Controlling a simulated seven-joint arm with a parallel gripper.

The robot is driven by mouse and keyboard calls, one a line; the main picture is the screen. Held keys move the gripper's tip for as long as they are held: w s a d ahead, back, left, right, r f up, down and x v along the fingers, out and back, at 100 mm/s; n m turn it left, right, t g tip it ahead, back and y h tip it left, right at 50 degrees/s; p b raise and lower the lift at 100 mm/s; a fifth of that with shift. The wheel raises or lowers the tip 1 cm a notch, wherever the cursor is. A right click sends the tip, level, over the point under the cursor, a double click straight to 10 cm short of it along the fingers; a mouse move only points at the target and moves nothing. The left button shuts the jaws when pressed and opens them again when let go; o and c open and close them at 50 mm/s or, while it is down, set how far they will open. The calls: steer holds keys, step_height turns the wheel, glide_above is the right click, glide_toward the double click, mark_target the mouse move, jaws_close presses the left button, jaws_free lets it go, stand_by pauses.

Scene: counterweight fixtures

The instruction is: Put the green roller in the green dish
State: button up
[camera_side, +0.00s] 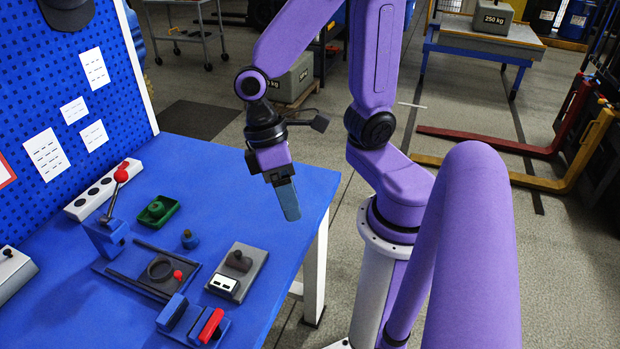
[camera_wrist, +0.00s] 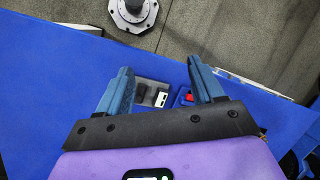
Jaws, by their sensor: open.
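The green dish (camera_side: 168,204) is a small tray on the blue table in the side view. A rounded dark green piece (camera_side: 156,208), which looks like the green roller, sits inside it; its exact shape is too small to tell. My gripper (camera_side: 289,204) hangs above the table's right edge, well to the right of the dish and apart from it. In the wrist view my gripper (camera_wrist: 162,88) shows its two blue fingers spread apart with nothing held between them. I cannot see the dish in the wrist view.
A grey scale (camera_side: 228,284) bears a dark knobbed weight. A small blue-grey knob (camera_side: 189,239) stands near the dish. A dark framed tray (camera_side: 130,272), a blue lever stand (camera_side: 104,236) with a red ball and a blue-red block (camera_side: 207,326) stand nearby. The table's right side is clear.

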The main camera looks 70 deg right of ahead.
steer(key=shift+s+d+r+n+t+h, duration=0.1)
steer(key=shift+s+d+r+n+t, duration=0.35)
steer(key=shift+n, duration=0.6)
steer(key=shift+s+d+r+n+t+h, duration=0.1)
steer(key=shift+s+d+r+n+t, duration=0.25)
steer(key=shift+s+n+t, duration=0.55)
steer(key=shift+s+d+r+n+t+h, duration=0.1)
steer(key=shift+s+d+r+n+t, duration=0.3)
steer(key=shift+n, duration=0.85)
steer(key=shift+w+d+f, duration=0.1)
steer(key=shift+w, duration=0.1)
